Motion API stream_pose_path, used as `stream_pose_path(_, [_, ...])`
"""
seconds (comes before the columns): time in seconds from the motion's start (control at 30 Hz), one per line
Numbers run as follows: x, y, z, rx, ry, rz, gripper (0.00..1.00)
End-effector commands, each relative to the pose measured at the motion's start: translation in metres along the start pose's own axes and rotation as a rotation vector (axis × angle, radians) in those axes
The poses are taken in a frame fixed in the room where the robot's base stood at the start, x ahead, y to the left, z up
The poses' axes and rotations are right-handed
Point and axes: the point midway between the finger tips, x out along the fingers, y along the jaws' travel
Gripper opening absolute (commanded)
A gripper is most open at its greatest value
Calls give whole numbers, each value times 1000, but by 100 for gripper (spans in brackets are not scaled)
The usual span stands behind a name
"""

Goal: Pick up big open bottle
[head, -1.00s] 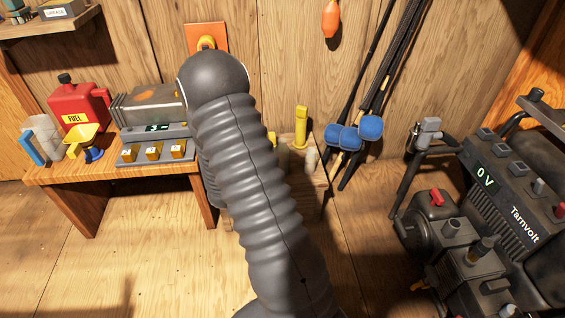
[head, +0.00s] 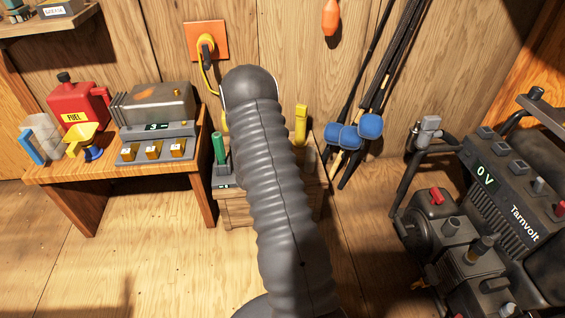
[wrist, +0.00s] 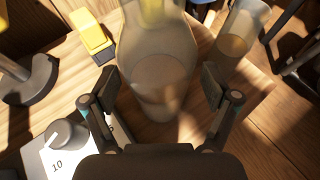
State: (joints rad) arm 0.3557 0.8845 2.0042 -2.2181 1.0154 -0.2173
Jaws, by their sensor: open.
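The big open bottle (wrist: 158,60) is a clear, wide-bodied vessel that narrows toward the top edge of the wrist view. It stands on a wooden top (wrist: 262,92), and its mouth is out of frame. My gripper (wrist: 158,82) is open, with one finger on each side of the bottle's lower body in the picture. I cannot tell whether either finger touches it. In the head view my arm hides the bottle and my gripper.
A smaller clear cup (wrist: 236,42) stands close right of the bottle. A yellow block (wrist: 92,38) is at its left. A white plate marked 10 (wrist: 48,160) with a grey knob is at lower left. In the head view, a green-handled item (head: 219,150) and yellow item (head: 301,125) flank my arm.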

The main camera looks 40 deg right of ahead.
Motion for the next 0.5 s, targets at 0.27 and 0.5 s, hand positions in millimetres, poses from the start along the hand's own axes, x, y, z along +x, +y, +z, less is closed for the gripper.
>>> stream_pose_path(0.27, [5,1,0,-1,0,2,87])
stream_pose_path(0.5, [5,0,0,-1,0,1,37])
